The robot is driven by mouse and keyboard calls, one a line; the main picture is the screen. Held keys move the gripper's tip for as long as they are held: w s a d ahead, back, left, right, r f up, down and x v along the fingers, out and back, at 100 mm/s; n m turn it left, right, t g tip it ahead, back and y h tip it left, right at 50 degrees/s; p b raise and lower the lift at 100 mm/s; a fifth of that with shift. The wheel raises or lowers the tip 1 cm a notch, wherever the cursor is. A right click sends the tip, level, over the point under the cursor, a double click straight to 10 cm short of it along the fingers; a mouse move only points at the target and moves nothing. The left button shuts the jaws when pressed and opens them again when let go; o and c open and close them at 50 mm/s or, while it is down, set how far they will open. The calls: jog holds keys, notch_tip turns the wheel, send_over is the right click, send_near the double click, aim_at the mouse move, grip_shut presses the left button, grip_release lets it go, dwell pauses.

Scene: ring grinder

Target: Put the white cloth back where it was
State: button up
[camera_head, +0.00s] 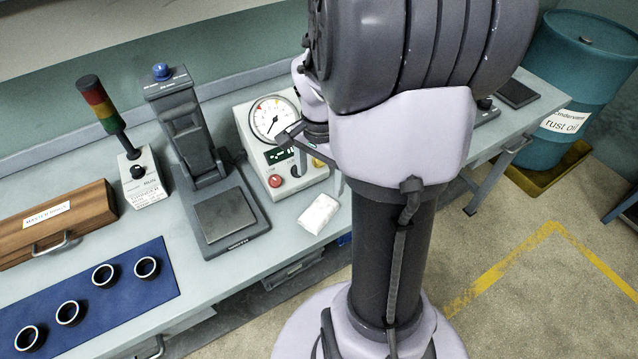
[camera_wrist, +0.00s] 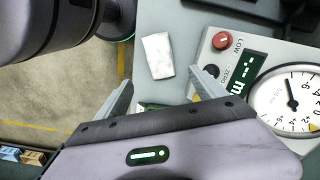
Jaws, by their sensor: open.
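The white cloth (camera_head: 318,213) lies folded on the grey bench near its front edge, just in front of the gauge unit (camera_head: 252,128). In the wrist view the cloth (camera_wrist: 158,55) lies flat on the bench, beyond my fingertips and roughly between their lines. My gripper (camera_wrist: 164,88) is open and empty, its two fingers apart. In the head view my gripper (camera_head: 318,172) is above the bench at the gauge unit's right side, partly hidden by my arm. I cannot tell its exact height above the bench.
A press-like stand (camera_head: 222,215) is left of the gauge unit. A signal tower (camera_head: 110,118), a wooden box (camera_head: 55,225) and a blue mat (camera_head: 120,305) with several black rings are further left. A teal drum (camera_head: 585,75) stands right. Bare bench lies around the cloth.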

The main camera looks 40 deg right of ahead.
jog(key=s+a+r+n+t, duration=0.15)
jog(key=a+r+n, duration=0.35)
jog(key=a, duration=0.5)
jog(key=s+a+r+n+t, duration=0.1)
jog(key=a+r+n+t, duration=0.2)
jog(key=a+r, duration=0.5)
jog(key=s+a+f+n+t+y+b, duration=0.1)
jog(key=s+a+n+y+b, duration=0.1)
jog(key=a, duration=0.4)
jog(key=s+n, duration=0.1)
jog(key=s, duration=0.1)
jog(key=shift+s+a+f+n, duration=0.15)
jog(key=shift+s+a+n, duration=0.05)
jog(key=shift+s+n, duration=0.2)
